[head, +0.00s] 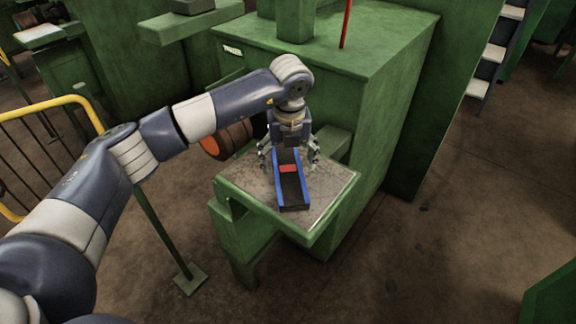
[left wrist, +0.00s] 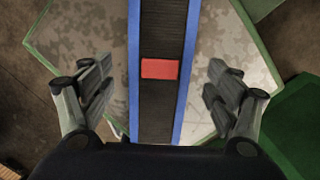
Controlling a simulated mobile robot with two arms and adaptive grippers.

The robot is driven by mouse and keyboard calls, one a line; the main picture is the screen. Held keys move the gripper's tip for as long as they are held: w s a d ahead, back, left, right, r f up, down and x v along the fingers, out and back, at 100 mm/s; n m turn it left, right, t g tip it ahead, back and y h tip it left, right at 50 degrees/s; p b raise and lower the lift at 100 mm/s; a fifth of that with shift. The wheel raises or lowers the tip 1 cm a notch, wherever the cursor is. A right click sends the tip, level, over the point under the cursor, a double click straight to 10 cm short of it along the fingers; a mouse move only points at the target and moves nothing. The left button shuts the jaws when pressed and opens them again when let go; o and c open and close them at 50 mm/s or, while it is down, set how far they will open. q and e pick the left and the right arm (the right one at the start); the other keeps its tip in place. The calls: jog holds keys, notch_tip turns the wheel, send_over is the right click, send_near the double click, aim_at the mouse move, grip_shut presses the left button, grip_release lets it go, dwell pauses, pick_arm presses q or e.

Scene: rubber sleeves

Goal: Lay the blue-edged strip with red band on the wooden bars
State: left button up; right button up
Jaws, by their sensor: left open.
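The blue-edged strip (head: 292,191) is dark with blue long edges and lies on the metal-topped green tray table of the machine. Its red band (head: 288,169) crosses it near the gripper. In the left wrist view the strip (left wrist: 160,112) runs up the middle, with the red band (left wrist: 160,69) between the fingers. My left gripper (head: 289,160) is open above the strip, one finger to each side, with clear gaps and no contact visible in the left wrist view. My right gripper is not in view. I cannot make out the wooden bars with certainty.
The green-rimmed tray table (head: 336,208) has bare metal around the strip. A large green machine cabinet (head: 375,75) stands behind and right. A brown-orange roller (head: 228,140) is left of the gripper. A yellow railing (head: 50,106) stands at the left. Open floor lies at the right.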

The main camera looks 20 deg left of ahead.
pick_arm(q)
notch_tip(320, 180, down, 2)
jog(key=shift+w+a, duration=0.1)
jog(key=shift+w, duration=0.05)
jog(key=c, duration=1.3)
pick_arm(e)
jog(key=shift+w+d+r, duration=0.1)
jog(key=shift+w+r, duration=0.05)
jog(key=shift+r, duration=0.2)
pick_arm(q)
jog(key=shift+o, duration=0.2)
jog(key=shift+r, duration=0.1)
